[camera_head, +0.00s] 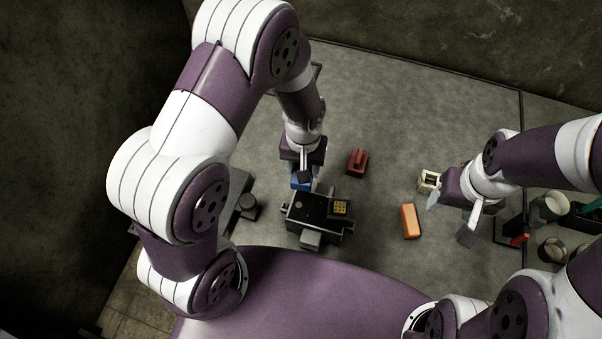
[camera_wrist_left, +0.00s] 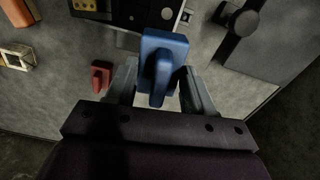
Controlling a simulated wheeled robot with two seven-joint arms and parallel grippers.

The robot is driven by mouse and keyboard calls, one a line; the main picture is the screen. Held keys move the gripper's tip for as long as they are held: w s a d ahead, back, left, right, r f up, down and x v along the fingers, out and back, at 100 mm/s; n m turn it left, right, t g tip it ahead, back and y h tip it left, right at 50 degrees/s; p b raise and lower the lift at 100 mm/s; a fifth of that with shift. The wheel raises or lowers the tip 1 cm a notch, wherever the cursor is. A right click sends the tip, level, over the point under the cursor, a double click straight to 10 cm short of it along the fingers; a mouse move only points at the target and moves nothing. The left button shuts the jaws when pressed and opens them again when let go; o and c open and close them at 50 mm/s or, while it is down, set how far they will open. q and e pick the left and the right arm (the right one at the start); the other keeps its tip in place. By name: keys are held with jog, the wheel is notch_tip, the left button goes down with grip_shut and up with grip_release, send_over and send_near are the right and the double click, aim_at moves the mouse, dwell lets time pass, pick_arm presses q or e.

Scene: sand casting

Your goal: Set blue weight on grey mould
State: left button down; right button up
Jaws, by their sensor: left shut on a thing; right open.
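My left gripper (camera_head: 303,168) is shut on the blue weight (camera_head: 301,181), at the far side of the dark grey mould (camera_head: 305,208). In the left wrist view the blue weight (camera_wrist_left: 164,55) sits between the two fingers of the left gripper (camera_wrist_left: 160,88), held by its raised handle. It overlaps the edge of the mould (camera_wrist_left: 138,12) there; I cannot tell whether it touches it. My right gripper (camera_head: 450,218) is open and empty, at the right of the table.
A red block with a handle (camera_head: 358,162) stands right of the left gripper. An orange block (camera_head: 409,221) and a cream frame-like box (camera_head: 429,181) lie farther right. A grey plate with a round knob (camera_head: 247,205) is left of the mould. Cups (camera_head: 550,206) stand at the right edge.

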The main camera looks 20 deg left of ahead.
pick_arm(q)
jog(key=s+d+r, duration=0.2)
jog(key=s, duration=0.2)
jog(key=shift+n, duration=0.3)
jog(key=f+b, duration=0.5)
jog(key=f, duration=0.1)
jog(key=shift+s+d+f+b, duration=0.15)
jog(key=shift+s+b, duration=0.05)
jog(key=shift+b, duration=0.2)
jog(key=shift+f+b, duration=0.4)
jog(key=shift+f, duration=0.4)
pick_arm(e)
jog(key=shift+f, duration=2.9)
pick_arm(q)
jog(key=shift+f+b, duration=0.3)
jog(key=shift+f, duration=0.2)
pick_arm(e)
jog(key=shift+f, duration=0.3)
pick_arm(q)
jog(key=shift+c, duration=1.6)
grip_release()
jog(key=shift+s, duration=0.1)
